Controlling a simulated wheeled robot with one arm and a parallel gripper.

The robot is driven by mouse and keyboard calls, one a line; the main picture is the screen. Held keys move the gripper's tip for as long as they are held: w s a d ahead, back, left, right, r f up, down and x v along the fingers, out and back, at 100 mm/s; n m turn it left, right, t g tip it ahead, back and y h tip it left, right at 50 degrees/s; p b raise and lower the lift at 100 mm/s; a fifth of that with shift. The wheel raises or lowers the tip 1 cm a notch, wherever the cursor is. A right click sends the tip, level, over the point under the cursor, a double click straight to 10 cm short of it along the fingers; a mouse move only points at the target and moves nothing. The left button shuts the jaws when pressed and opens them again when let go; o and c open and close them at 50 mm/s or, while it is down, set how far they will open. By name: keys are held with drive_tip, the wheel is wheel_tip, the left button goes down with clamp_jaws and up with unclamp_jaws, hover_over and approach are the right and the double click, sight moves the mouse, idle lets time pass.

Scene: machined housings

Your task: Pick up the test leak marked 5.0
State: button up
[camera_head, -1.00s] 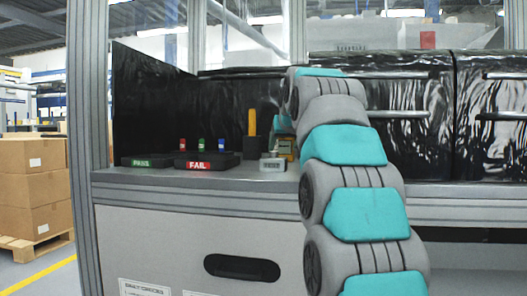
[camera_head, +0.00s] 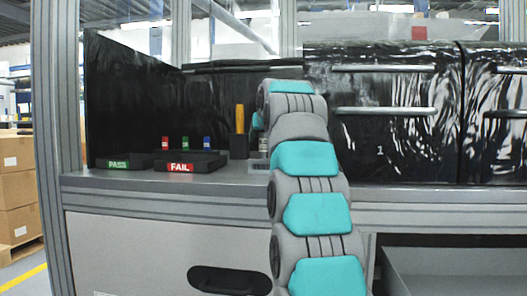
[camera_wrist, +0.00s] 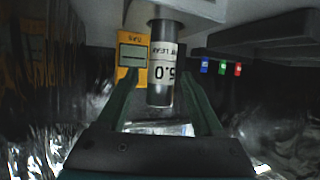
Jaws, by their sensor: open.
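The test leak (camera_wrist: 161,90) is a dark cylinder with a pale label reading 5.0, upside down in the wrist view. My gripper (camera_wrist: 160,82) is open, with one green finger on each side of the leak. Small gaps seem to show between the fingers and the cylinder; I cannot tell whether either touches it.
A yellow meter (camera_wrist: 132,54) is close beside the leak. The PASS tray (camera_head: 118,164) and FAIL tray (camera_head: 181,167) lie to the left on the bench, with red, green and blue pieces behind.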

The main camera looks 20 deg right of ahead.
drive_tip(key=shift+x, duration=1.2)
clamp_jaws()
